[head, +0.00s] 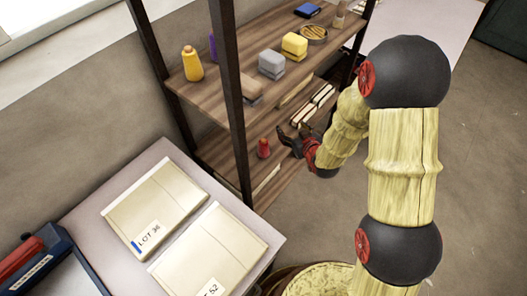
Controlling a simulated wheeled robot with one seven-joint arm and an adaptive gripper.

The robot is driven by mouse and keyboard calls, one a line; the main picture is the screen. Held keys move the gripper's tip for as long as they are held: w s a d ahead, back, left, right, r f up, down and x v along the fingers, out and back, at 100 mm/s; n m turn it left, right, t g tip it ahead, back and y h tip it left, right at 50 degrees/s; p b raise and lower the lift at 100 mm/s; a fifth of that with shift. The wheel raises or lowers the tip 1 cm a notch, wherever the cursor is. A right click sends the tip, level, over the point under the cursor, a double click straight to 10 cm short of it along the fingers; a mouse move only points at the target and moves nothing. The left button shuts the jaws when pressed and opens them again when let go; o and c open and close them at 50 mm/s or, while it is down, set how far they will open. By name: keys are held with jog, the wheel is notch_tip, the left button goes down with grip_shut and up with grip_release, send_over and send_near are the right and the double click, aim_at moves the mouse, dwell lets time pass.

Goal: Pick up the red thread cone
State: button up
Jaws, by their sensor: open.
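The red thread cone (263,149) stands upright on a lower wooden shelf of the rack, near its left dark post. It looks small from here. My gripper (286,141) is just to the right of the cone, at the shelf's front edge, with its dark fingers open and pointing left toward it. The fingers look empty and appear apart from the cone. The exact gap in depth is hard to tell. My arm reaches in from the right side of the picture.
The upper shelf holds a yellow cone (192,64), a purple item (213,47), a grey block (271,65) and a yellow block (294,46). A dark post (234,110) stands left of the red cone. A table with folders (155,207) is at front left.

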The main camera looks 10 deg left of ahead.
aim_at(266, 152)
jog(key=s+a+f+y+b, duration=0.1)
jog(key=s+a+f, duration=0.1)
jog(key=f, duration=0.2)
jog(key=s+a+f+y+b, duration=0.1)
jog(key=a+f, duration=0.1)
jog(key=f, duration=0.3)
jog(key=s+a+f+n+y, duration=0.1)
jog(key=s+a+f, duration=0.1)
jog(key=f, duration=0.3)
jog(key=shift+s+a+t+b, duration=0.15)
jog(key=shift+s+t+b, duration=0.15)
jog(key=shift+b, duration=0.1)
jog(key=shift+a+b+x, duration=0.2)
jog(key=shift+b+x, duration=1.4)
jog(key=shift+x, duration=2.25)
jog(key=shift+s, duration=0.15)
jog(key=shift+c, duration=0.8)
jog(key=c, duration=1.1)
jog(key=shift+c, duration=0.5)
